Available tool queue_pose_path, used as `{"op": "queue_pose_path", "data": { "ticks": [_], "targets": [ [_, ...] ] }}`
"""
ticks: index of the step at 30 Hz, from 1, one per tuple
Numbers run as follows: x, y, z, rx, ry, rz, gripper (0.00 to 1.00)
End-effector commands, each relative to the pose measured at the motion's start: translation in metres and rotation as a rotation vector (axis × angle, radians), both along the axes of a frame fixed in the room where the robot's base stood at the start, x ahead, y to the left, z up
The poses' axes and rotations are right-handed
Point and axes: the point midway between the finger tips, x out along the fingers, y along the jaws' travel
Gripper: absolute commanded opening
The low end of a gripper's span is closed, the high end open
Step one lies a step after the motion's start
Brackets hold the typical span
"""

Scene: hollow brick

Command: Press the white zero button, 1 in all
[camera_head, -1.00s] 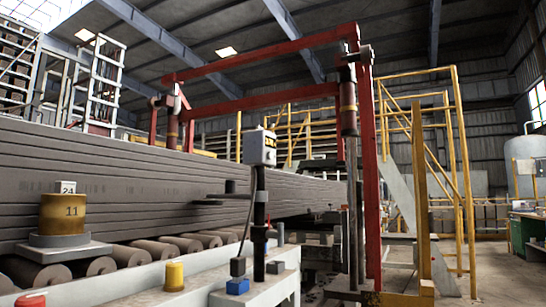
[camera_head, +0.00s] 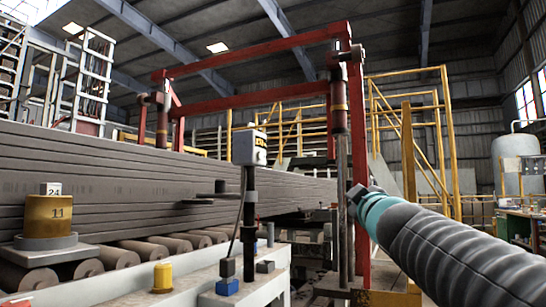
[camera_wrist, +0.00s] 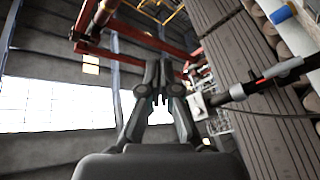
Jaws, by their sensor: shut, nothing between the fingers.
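No button that I can read as the white zero button shows. A pale box (camera_head: 249,148) with a dark-and-yellow display strip stands on a black post (camera_head: 250,215) beside the stack of grey slabs; small dark marks on its right side are too small to read. The pale box also shows sideways in the wrist view (camera_wrist: 198,106), right of my fingers. My gripper (camera_wrist: 160,72) is shut and empty there, apart from the box. In the head view, my arm comes in from the right, its dark end (camera_head: 357,191) right of the box and post.
A brass weight marked 11 (camera_head: 49,216) carries a white cube marked 24 (camera_head: 51,188). A red frame (camera_head: 361,160) rises behind my arm's end.

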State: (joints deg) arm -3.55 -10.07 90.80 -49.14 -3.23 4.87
Motion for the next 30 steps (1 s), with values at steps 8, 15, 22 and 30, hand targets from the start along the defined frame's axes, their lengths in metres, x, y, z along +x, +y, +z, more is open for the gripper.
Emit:
{"op": "queue_pose_path", "data": {
  "ticks": [8,15,22,30],
  "targets": [
    [0.032,0.074,0.085,-0.277,-0.289,0.208,0.00],
    [0.034,0.094,0.100,-0.356,-0.359,0.267,0.00],
    [0.034,0.094,0.099,-0.356,-0.358,0.267,0.00],
    [0.038,0.105,0.098,-0.354,-0.358,0.270,0.00]
  ]
}}
